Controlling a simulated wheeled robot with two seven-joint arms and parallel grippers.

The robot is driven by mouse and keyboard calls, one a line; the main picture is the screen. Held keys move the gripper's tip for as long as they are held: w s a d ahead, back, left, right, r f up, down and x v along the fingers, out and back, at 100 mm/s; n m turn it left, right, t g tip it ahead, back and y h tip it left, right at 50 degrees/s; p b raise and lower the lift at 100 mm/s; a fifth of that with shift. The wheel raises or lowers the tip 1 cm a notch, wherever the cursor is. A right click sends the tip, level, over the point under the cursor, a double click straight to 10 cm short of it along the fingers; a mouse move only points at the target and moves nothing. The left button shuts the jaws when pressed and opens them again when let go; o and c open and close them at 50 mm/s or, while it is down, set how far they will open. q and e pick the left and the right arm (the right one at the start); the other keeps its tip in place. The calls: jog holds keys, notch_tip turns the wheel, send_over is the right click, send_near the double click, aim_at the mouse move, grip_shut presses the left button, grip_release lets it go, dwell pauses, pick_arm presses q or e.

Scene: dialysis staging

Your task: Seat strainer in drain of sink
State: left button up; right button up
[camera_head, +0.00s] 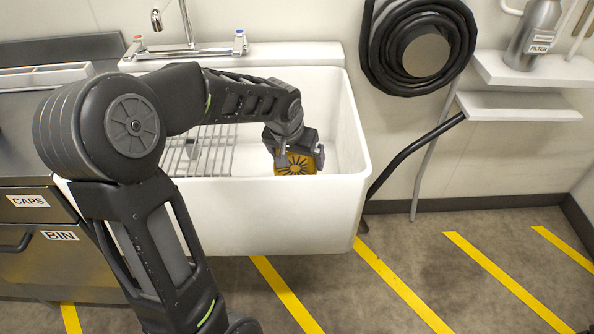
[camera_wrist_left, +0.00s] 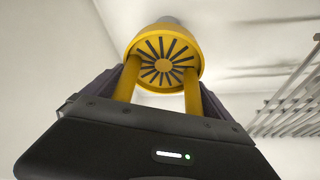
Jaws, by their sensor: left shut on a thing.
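The yellow strainer (camera_head: 297,165) has a round face with dark radial slots. My left gripper (camera_head: 291,150) is shut on it and holds it inside the white sink (camera_head: 345,150), toward the right part. In the left wrist view the strainer's slotted disc (camera_wrist_left: 163,63) faces the camera, with two yellow posts running down between the dark fingers. A small grey piece shows just behind its rim; I cannot tell what it is. The drain does not show clearly in either view. The sink's front wall hides the basin floor, so contact below the strainer cannot be told. My right gripper is not in view.
A wire rack (camera_head: 200,152) stands in the left part of the sink and also shows in the left wrist view (camera_wrist_left: 290,105). A faucet (camera_head: 188,25) is at the back. A coiled black hose (camera_head: 385,50) hangs right of the sink.

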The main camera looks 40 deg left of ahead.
aim_at(295, 166)
pick_arm(q)
notch_tip(295, 166, down, 5)
jog(key=shift+r+b, duration=0.1)
jog(key=shift+b, duration=0.45)
jog(key=shift+f, duration=0.25)
jog(key=o, duration=1.2)
jog(key=shift+c, duration=0.2)
jog(key=shift+r, duration=0.1)
jog(key=shift+r, duration=0.25)
jog(key=p+v, duration=0.2)
jog(key=v, duration=0.9)
jog(key=shift+s+r, duration=0.2)
jog(key=shift+r, duration=0.15)
jog(key=shift+p, duration=0.3)
